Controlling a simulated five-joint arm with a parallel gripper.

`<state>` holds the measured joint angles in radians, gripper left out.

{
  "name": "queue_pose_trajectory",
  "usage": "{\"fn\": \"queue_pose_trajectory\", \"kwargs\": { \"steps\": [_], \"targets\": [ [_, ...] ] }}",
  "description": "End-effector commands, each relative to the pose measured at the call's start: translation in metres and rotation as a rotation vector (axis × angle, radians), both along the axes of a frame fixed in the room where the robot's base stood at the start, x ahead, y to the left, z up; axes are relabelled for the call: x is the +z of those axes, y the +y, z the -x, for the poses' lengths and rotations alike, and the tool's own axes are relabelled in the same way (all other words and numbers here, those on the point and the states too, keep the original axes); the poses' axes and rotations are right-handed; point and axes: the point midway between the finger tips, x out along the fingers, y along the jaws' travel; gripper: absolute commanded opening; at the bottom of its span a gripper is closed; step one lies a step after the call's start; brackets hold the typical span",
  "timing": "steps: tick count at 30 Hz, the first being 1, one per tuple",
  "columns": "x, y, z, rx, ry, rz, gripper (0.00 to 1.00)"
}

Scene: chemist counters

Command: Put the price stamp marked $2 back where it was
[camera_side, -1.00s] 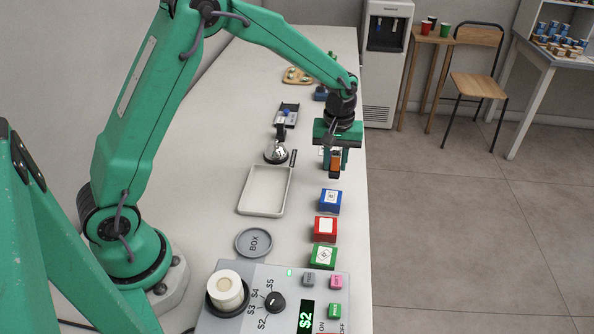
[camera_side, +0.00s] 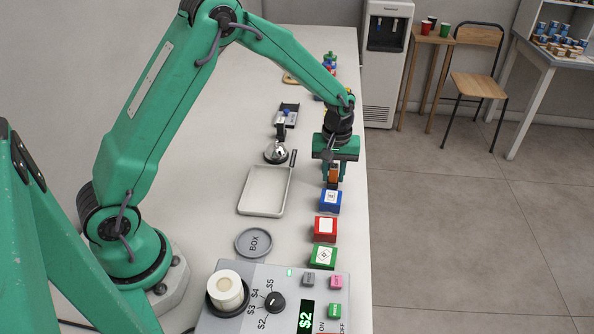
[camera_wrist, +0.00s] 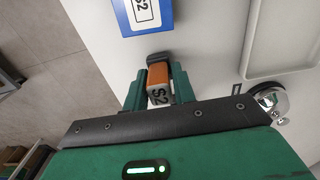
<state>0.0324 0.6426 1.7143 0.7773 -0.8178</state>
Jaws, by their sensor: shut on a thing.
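My gripper (camera_side: 332,180) is shut on the price stamp (camera_side: 333,172), a small orange-brown block with a dark end. In the wrist view the stamp (camera_wrist: 159,76) sits between the fingers, and its pale face reads $2. The gripper hangs over the counter just behind the blue box (camera_side: 331,203). The blue box also shows at the top of the wrist view (camera_wrist: 146,14), with a white label reading $2. The stamp's dark end points towards this box; I cannot tell whether it touches the counter.
A red box (camera_side: 325,230) and a green box (camera_side: 323,257) stand in line nearer the camera. A control panel (camera_side: 240,318) with a $2 display is in front.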

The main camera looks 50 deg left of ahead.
Motion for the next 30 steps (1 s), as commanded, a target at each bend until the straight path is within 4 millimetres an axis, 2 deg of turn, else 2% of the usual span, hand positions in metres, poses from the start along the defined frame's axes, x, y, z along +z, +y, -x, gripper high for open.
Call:
{"fn": "queue_pose_trajectory", "kwargs": {
  "steps": [5, 6, 9, 23, 30],
  "targets": [
    [-0.002, 0.000, 0.000, 0.000, 0.000, 0.000, 0.12],
    [-0.003, 0.000, 0.000, 0.000, 0.001, 0.000, 0.28],
    [-0.003, 0.000, 0.000, 0.000, 0.000, 0.000, 0.48],
    [0.002, 0.000, 0.000, 0.000, -0.001, 0.000, 0.48],
    [0.025, 0.000, -0.001, 0.000, -0.003, 0.000, 0.48]
  ]
}}
